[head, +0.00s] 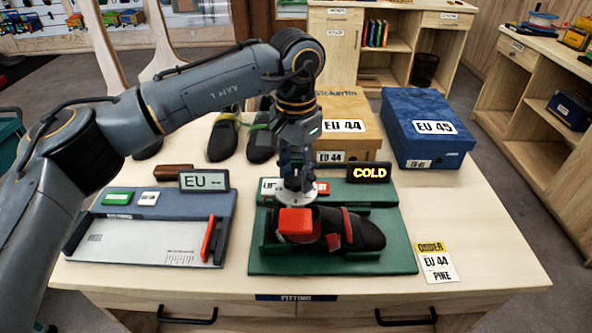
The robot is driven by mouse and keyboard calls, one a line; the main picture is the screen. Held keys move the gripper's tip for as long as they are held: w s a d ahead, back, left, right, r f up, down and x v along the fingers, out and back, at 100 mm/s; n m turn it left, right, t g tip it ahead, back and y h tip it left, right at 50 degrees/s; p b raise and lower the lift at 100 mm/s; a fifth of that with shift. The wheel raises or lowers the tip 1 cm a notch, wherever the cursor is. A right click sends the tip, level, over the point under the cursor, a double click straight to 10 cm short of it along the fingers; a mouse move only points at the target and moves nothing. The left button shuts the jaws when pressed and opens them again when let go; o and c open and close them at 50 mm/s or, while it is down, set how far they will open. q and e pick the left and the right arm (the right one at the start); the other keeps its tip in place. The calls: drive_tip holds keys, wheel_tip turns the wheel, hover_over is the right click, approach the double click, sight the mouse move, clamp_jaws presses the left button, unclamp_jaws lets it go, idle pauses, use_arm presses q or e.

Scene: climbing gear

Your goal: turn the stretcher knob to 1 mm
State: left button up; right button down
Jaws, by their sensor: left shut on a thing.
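The stretcher is a green base (386,261) at the table's front middle, with a dark climbing shoe (366,237) with red straps lying on it. A bright red block (295,221) sits at the shoe's left end. A pale round disc (297,198), which looks like the stretcher knob, shows just behind the red block. My left gripper (297,186) points straight down and is shut on this knob; its fingertips are small and partly hidden. No millimetre reading is legible. A display behind the shoe reads COLD (370,173). My right gripper is not in view.
A foot-measuring board (140,242) with an "EU --" display (204,180) lies to the left. Behind are shoes (222,138), a tan EU 44 box (350,105) and a blue EU 45 box (428,105). An order card (437,264) reads EU 44 PIKE.

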sight(296, 177)
use_arm(q)
drive_tip(key=shift+f, duration=0.1)
drive_tip(key=o, duration=1.1)
drive_tip(key=shift+o, duration=0.2)
drive_tip(key=shift+r, duration=0.25)
wheel_tip(296, 177, up, 12)
drive_tip(key=shift+f, duration=0.2)
